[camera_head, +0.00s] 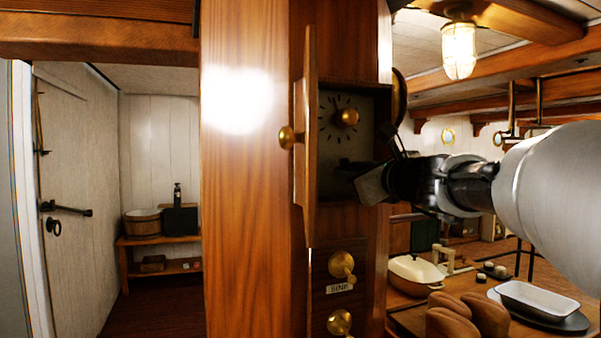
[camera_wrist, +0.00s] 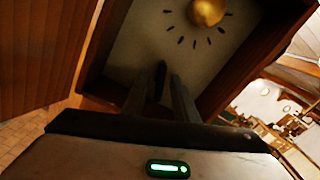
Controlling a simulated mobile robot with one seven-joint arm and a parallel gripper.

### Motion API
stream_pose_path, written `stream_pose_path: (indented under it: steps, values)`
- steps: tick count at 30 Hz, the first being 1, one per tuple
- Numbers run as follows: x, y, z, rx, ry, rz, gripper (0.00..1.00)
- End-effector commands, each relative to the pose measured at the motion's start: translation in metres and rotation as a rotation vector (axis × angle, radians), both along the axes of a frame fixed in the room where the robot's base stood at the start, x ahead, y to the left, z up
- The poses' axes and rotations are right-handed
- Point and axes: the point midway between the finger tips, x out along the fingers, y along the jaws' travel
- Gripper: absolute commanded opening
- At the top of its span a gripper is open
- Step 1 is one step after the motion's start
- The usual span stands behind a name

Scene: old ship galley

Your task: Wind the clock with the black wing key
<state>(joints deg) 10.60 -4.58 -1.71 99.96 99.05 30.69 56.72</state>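The clock's pale face (camera_head: 335,132) sits in a wooden case, with dark marks around a brass knob (camera_head: 347,117). It also shows in the wrist view, with the brass knob (camera_wrist: 207,11) at the top. The case's wooden door (camera_head: 307,150) stands open toward me. My gripper (camera_head: 352,172) reaches in from the right at the lower part of the face. In the wrist view, my two fingertips (camera_wrist: 160,84) close around a slim black piece, seemingly the black wing key (camera_wrist: 160,76). Its wings are not clear, and I cannot tell whether its tip touches the face.
The open door with its round brass knob (camera_head: 286,137) stands just left of the gripper. Brass knobs (camera_head: 341,264) project from the post below the clock. A counter at the lower right holds a cream pot (camera_head: 416,272), brown loaves (camera_head: 466,313) and a white dish (camera_head: 537,300).

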Motion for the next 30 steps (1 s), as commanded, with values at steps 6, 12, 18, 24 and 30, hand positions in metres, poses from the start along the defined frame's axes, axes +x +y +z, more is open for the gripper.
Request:
stream_pose_path:
  steps: [6,12,18,24,30]
  values:
    - [-0.0001,0.0000,-0.0001,0.000,0.000,0.000,0.03]
    - [-0.0002,-0.0001,-0.0002,0.000,0.000,0.000,0.00]
    - [-0.0002,0.0007,0.0064,0.142,0.048,0.002,0.00]
    - [-0.0001,0.0002,0.0047,0.535,0.178,0.000,0.00]
    - [-0.0001,0.0003,0.0076,0.766,0.252,0.000,0.00]
